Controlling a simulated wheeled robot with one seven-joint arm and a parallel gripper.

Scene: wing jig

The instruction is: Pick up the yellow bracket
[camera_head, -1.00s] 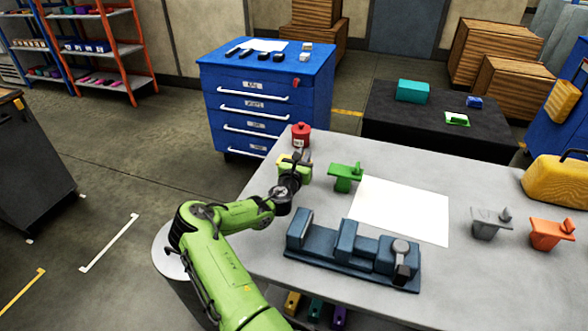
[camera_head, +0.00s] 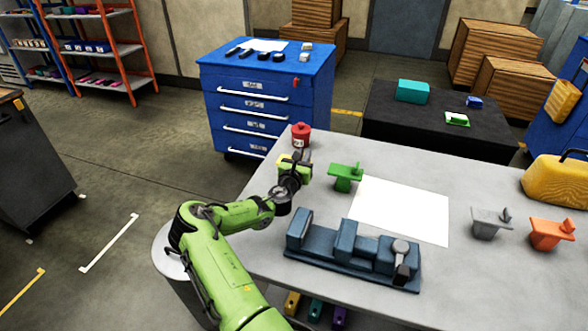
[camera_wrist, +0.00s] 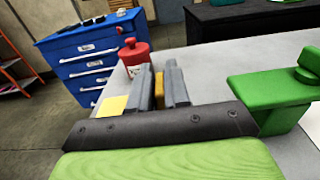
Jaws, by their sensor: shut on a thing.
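The yellow bracket (camera_wrist: 159,90) is mostly hidden; in the wrist view a yellow strip of it shows between the two grey fingers of my gripper (camera_wrist: 160,88), and a yellow flat part (camera_wrist: 112,105) shows to their left. My gripper is shut on it. In the head view my gripper (camera_head: 296,160) is at the table's far left corner, with a little yellow of the bracket visible beside it. I cannot tell whether the bracket touches the table.
A red canister (camera_head: 301,135) stands just behind my gripper. A green bracket (camera_head: 345,175) stands close to its right. A blue fixture (camera_head: 345,250) lies in front, beside a white sheet (camera_head: 402,210). Grey (camera_head: 488,223) and orange (camera_head: 548,233) brackets stand further right.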

